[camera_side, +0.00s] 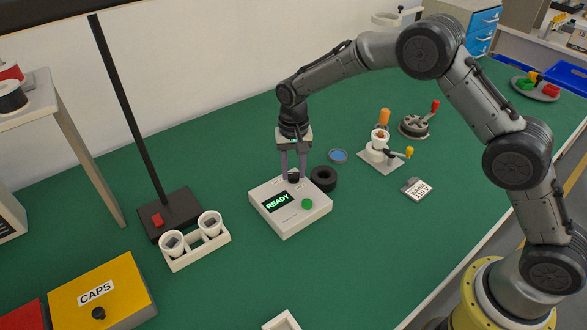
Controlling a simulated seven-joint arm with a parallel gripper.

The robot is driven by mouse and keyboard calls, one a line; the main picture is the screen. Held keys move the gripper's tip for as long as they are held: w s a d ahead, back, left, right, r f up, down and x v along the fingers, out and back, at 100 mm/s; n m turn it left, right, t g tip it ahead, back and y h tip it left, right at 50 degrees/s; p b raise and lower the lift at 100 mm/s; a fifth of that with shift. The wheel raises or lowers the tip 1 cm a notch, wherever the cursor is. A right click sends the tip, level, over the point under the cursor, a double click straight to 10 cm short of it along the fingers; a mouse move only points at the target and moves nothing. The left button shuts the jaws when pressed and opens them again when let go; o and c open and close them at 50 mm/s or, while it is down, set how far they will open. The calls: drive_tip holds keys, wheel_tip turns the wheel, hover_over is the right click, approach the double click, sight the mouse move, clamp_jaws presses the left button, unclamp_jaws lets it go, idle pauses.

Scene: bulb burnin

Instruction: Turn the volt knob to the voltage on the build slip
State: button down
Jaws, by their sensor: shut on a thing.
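The white control box (302,217) sits on the green table in the middle of the view. Its dark display (277,203) reads READY in green letters, and a green button (307,204) is on its top face. The black volt knob (293,178) is at the back of the box's top. My gripper (293,173) points straight down with its two fingers on either side of the knob, shut on it. The fingers hide part of the knob, and its setting cannot be read. A small white slip (417,188) lies at the right; its print is too small to read surely.
A black ring (323,179) stands close to the box's right back corner. A blue-topped dish (338,156) and a white fixture with a yellow-tipped lever (381,148) are behind it. A white rack with two cups (198,250) and a black stand (172,216) are at left.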

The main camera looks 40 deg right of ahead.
sight(294, 173)
drive_tip(key=shift+n, duration=0.4)
drive_tip(key=n, duration=0.5)
drive_tip(key=shift+r, duration=0.1)
drive_tip(key=n, duration=1.8)
idle(0.4)
drive_tip(key=c, duration=0.5)
unclamp_jaws()
wheel_tip(294, 173, up, 14)
drive_tip(key=shift+f, duration=0.1)
